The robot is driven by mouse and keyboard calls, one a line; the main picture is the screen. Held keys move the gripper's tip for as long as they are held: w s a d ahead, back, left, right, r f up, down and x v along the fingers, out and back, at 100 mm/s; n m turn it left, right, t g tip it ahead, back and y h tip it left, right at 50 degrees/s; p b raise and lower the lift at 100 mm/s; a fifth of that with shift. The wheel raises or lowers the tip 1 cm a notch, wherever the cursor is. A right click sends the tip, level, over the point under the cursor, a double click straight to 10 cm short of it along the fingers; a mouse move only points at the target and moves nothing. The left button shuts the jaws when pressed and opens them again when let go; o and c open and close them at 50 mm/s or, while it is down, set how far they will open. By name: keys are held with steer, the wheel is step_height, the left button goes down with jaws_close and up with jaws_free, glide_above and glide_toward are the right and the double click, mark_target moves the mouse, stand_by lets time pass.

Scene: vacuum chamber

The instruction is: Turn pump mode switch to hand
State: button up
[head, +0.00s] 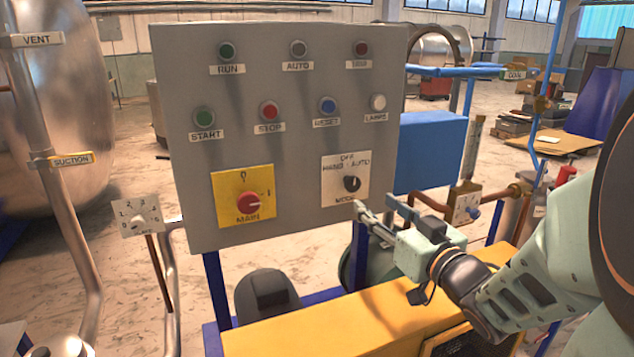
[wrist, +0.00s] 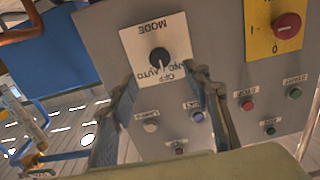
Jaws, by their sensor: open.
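The pump mode switch is a black knob (head: 352,183) on a white plate (head: 333,188) at the lower right of the grey control panel. The plate reads OFF on top, HAND and AUTO below it, and MODE at the bottom. I cannot clearly tell which label the knob points to. My gripper (head: 373,203) is open and empty, in front of the panel just below and right of the knob. In the wrist view the panel is upside down; the knob (wrist: 160,60) shows beyond and between the two fingertips (wrist: 165,82), apart from them.
The grey panel (head: 290,130) also carries a red MAIN switch (head: 249,202) on a yellow plate, left of the mode switch, and several buttons above. A yellow housing (head: 330,325) lies below my gripper. A small dial box (head: 466,207) on copper pipes stands at the right.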

mark_target(354, 187)
steer(key=p+x, duration=0.1)
steer(key=x, duration=0.9)
steer(key=shift+d, duration=0.1)
steer(key=shift+c, duration=0.7)
steer(key=shift+f, duration=0.1)
steer(key=c, duration=1)
